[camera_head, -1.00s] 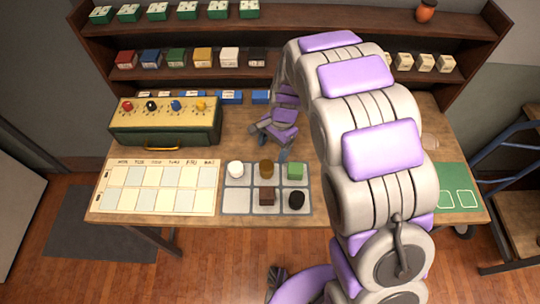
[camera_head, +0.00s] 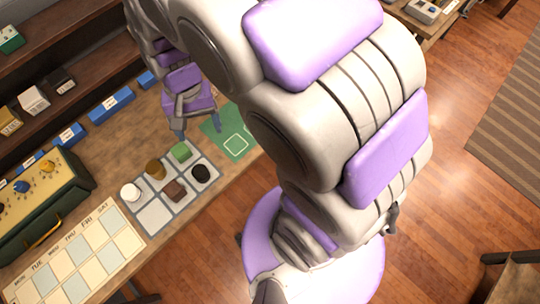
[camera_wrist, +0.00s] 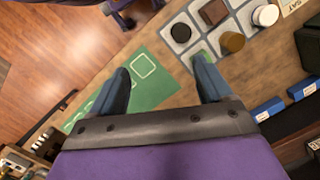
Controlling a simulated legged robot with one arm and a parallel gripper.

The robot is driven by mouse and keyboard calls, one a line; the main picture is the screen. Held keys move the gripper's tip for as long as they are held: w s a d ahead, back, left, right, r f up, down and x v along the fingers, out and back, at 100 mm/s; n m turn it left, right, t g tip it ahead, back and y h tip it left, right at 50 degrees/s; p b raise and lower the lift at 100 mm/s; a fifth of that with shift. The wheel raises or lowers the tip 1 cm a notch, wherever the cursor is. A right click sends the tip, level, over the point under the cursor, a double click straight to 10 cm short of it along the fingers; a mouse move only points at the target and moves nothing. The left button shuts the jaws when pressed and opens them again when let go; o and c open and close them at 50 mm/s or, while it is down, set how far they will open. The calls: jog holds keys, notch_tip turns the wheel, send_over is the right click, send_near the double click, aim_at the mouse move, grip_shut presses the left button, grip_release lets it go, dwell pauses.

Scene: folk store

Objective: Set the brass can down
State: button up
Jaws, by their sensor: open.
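The brass can (camera_head: 155,169) stands in the back middle cell of the grey tray (camera_head: 153,218), between a white round item (camera_head: 130,192) and a green block (camera_head: 181,152). In the wrist view the can (camera_wrist: 232,42) is to the right of my fingers, apart from them. My gripper (camera_head: 198,124) is open over the green mat (camera_head: 234,143), beyond the tray's green-block end. In the wrist view nothing shows between the fingers of my gripper (camera_wrist: 161,66), and the mat (camera_wrist: 150,88) lies below. The right finger partly hides the green block.
A brown block (camera_head: 174,190) and a black round item (camera_head: 200,173) fill two front cells; the front left cell is bare. A weekday board (camera_head: 75,255) and a green case (camera_head: 42,205) stand left. Blue boxes (camera_head: 111,105) line the table's back below a shelf.

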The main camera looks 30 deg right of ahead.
jog(key=s+d+r+n, duration=0.1)
jog(key=s+d, duration=0.3)
jog(key=s, duration=0.5)
jog(key=s+d+r+n, duration=0.2)
jog(key=s+d, duration=0.3)
jog(key=s, duration=0.4)
jog(key=shift+r+h, duration=0.4)
